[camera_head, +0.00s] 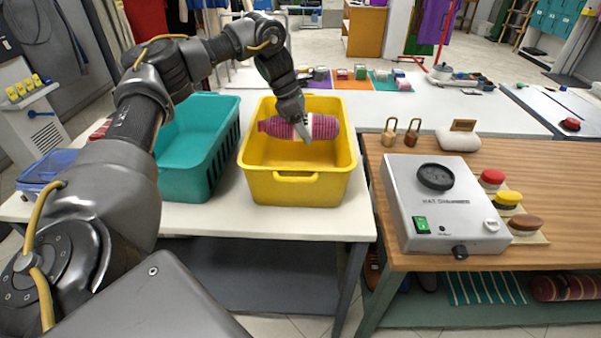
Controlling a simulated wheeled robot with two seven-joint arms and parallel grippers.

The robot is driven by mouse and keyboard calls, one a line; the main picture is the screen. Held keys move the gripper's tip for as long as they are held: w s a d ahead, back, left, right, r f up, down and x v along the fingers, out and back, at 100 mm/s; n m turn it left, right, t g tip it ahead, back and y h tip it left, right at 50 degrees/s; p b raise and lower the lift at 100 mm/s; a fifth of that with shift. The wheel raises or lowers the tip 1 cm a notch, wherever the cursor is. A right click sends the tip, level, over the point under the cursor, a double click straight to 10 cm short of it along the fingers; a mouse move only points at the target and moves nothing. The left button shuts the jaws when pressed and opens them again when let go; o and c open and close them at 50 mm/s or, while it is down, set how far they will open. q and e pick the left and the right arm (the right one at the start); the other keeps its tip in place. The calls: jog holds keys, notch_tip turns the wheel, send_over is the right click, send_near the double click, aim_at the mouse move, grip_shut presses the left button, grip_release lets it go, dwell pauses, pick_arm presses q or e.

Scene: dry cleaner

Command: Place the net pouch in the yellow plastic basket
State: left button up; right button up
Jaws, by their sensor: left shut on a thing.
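The net pouch (325,127) is a pink and dark striped roll shape. My left gripper (304,132) is shut on it, with the fingers pointing down over its middle. The pouch lies level across the upper part of the yellow plastic basket (297,192), over its opening. The basket stands on the white table; its inside floor looks empty. I cannot tell exactly how far the pouch is above the basket floor. My right gripper is not in view.
A teal basket (192,181) stands just left of the yellow one. On the wooden table (550,185) to the right are a grey machine (432,205), several coloured knobs and two padlock-like objects. A white table (370,108) with small items is behind.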

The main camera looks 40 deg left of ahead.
pick_arm(q)
jog(key=shift+f, duration=0.7)
jog(key=shift+f+b, duration=0.15)
jog(key=shift+b, duration=0.15)
send_over(305, 162)
jog(key=s+d, duration=0.3)
jog(key=f, duration=0.6)
jog(key=shift+s+a+f+p, duration=0.1)
jog(key=shift+a+p, duration=0.15)
jog(key=shift+p, duration=0.05)
jog(key=shift+f, duration=0.15)
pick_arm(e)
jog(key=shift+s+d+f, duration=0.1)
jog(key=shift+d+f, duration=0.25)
pick_arm(q)
notch_tip(305, 162, down, 4)
jog(key=shift+r, duration=0.2)
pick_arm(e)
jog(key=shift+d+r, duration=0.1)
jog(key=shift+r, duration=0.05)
pick_arm(q)
jog(key=shift+d, duration=0.1)
